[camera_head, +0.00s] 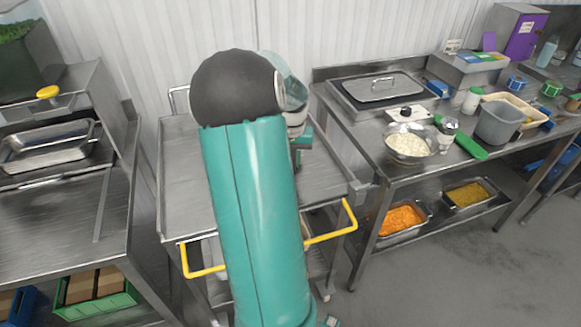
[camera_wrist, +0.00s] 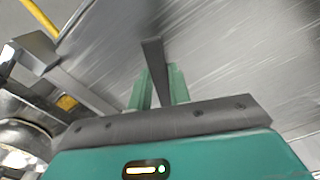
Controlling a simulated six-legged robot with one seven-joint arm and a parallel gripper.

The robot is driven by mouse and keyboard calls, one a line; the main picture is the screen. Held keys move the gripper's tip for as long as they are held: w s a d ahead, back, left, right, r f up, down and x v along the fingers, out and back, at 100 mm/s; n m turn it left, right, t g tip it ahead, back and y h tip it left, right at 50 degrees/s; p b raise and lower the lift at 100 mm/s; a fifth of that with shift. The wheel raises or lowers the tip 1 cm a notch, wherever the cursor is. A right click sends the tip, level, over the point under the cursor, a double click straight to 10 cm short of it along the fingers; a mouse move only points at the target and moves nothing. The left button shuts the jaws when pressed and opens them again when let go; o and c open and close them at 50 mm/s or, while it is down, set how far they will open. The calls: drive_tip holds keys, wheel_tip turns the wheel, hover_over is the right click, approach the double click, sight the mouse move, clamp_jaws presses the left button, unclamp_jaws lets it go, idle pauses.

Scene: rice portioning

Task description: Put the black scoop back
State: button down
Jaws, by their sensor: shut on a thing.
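My gripper (camera_wrist: 158,88) has two green fingers, shut on a narrow dark strip in the wrist view, which looks like part of the black scoop (camera_wrist: 153,58). The rest of the scoop is hidden or cannot be made out. Blurred bare metal lies beyond the fingers. In the head view my gripper (camera_head: 303,142) is mostly hidden behind my teal arm, over the right part of the steel cart (camera_head: 180,190). The scoop cannot be made out there. A metal bowl of white rice (camera_head: 408,144) stands on the right-hand table, apart from my gripper.
The cart has yellow handles (camera_head: 348,215). The right-hand table (camera_head: 355,118) holds a lidded pan (camera_head: 383,88), a grey tub (camera_head: 498,122) and a green item (camera_head: 470,147). Pans of orange (camera_head: 400,220) and yellow (camera_head: 468,194) food sit below. The cart's left top is clear.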

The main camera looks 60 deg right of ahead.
drive_tip(key=shift+w+a+f, duration=0.1)
drive_tip(key=shift+w+f, duration=0.05)
drive_tip(key=shift+f, duration=0.75)
drive_tip(key=shift+w+f, duration=0.15)
drive_tip(key=shift+f, duration=0.75)
drive_tip(key=shift+f, duration=0.1)
drive_tip(key=c, duration=1.3)
unclamp_jaws()
wheel_tip(320, 180, up, 12)
drive_tip(key=shift+r, duration=0.15)
